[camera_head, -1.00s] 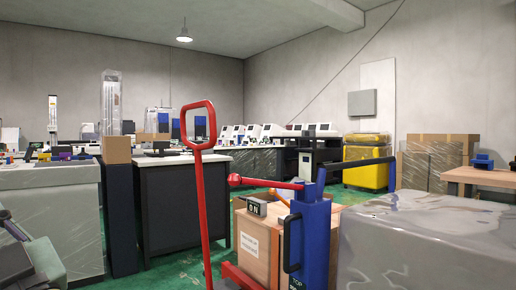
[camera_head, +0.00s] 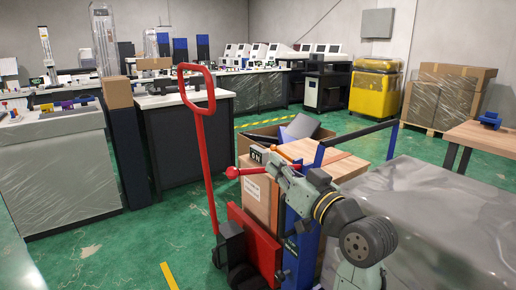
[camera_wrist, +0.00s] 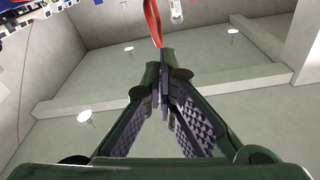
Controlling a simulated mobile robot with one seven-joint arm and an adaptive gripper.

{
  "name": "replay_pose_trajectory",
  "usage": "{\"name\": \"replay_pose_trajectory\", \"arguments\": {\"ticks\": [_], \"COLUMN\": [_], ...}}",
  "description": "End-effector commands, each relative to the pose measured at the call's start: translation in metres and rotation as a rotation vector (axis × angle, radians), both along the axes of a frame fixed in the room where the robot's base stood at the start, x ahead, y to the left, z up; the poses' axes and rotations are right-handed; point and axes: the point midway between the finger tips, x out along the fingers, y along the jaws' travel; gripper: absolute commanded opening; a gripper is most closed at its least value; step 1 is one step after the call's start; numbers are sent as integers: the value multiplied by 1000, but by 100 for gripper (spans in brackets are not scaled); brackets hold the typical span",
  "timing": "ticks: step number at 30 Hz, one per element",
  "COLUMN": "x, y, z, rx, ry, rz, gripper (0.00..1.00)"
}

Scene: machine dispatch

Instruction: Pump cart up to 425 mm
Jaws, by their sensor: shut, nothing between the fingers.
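The cart has a tall red loop handle (camera_head: 198,110) rising from a red base (camera_head: 254,240), and a blue column (camera_head: 301,250) stands to its right. A red lever with a ball end (camera_head: 234,173) points left from near the column's top. My gripper (camera_head: 273,163) is shut and empty beside the lever and the display. In the wrist view my shut gripper (camera_wrist: 166,88) points towards the ceiling, with a red bar (camera_wrist: 153,22) beyond its tips; contact cannot be told.
A carton (camera_head: 257,190) and a wooden-topped box stand behind the column. A grey wrapped block (camera_head: 440,225) fills the lower right. A dark bench (camera_head: 190,140) is behind the handle, and a wrapped cabinet (camera_head: 60,175) stands left. Green floor is clear at lower left.

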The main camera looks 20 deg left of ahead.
Motion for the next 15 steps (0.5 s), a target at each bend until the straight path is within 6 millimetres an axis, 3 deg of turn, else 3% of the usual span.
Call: {"name": "replay_pose_trajectory", "arguments": {"ticks": [10, 15], "x": [1, 9], "y": [0, 10], "z": [-1, 2], "rx": [0, 0], "ry": [2, 4], "rz": [0, 3], "gripper": [0, 0]}}
